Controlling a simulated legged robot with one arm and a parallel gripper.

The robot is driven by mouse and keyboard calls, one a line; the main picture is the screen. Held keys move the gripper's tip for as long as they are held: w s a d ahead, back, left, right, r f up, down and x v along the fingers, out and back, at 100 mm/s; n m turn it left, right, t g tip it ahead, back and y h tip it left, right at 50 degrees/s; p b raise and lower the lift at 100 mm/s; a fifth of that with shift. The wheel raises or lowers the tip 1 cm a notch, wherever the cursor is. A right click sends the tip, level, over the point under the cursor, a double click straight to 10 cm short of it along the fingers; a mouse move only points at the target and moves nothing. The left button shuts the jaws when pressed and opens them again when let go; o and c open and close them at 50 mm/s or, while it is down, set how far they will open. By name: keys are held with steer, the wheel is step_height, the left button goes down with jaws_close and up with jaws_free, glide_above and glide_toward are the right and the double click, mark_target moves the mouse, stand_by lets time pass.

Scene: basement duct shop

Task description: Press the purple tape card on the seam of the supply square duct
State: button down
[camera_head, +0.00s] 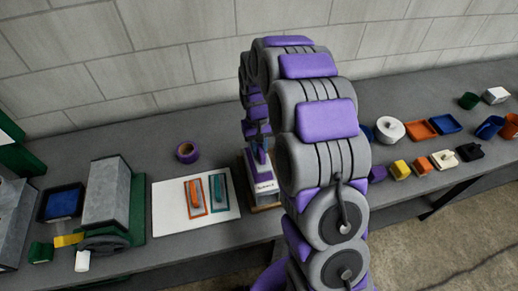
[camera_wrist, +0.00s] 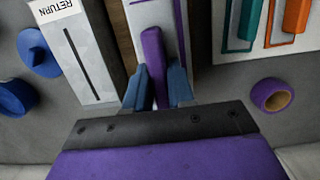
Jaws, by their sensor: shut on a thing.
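My gripper (camera_wrist: 158,85) is shut on the purple tape card (camera_wrist: 153,55), which stands between its two blue-grey fingers in the wrist view. Just beyond the card is a pale square duct (camera_wrist: 138,18) on a wooden base, with a purple strip (camera_wrist: 181,32) along its right side. In the head view this duct (camera_head: 264,186) bears a label that seems to read SUPPLY, and my gripper (camera_head: 259,155) is right at its top. The fingers hide part of the duct. I cannot tell whether the card touches the duct or its seam.
A duct labelled RETURN (camera_wrist: 82,45) with a dark slot stands close left in the wrist view. A white board (camera_head: 170,205) holds an orange card (camera_head: 195,197) and a teal card (camera_head: 218,192). A purple tape roll (camera_head: 187,151) lies behind it. Several small containers fill the bench's right.

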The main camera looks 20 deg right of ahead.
mark_target(260, 147)
steer(key=shift+r+p, duration=0.55)
steer(key=shift+r, duration=1.35)
steer(key=shift+f, duration=0.15)
